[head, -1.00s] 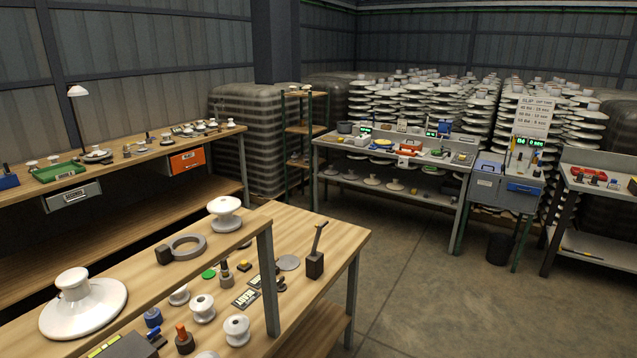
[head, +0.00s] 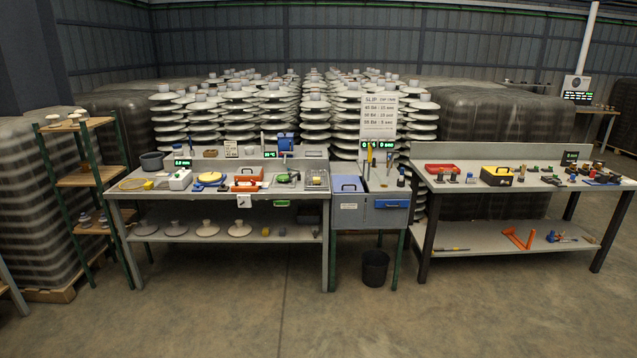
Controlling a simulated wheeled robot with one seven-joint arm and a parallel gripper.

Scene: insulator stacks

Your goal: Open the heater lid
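No thing in the head view is clearly marked as the heater. A grey cabinet (head: 353,217) stands between the two benches, with a blue-handled lid (head: 347,185) on its top left that looks shut; I cannot tell whether this is the heater. A small blue box (head: 286,141) sits on the back shelf of the left bench. An orange box with a dark handle (head: 248,174) lies on that bench. My gripper is not in view.
The left bench (head: 228,192) and the right bench (head: 450,188) hold many small tools. A wooden shelf rack (head: 80,182) is at the left. The concrete floor (head: 300,325) in front is clear.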

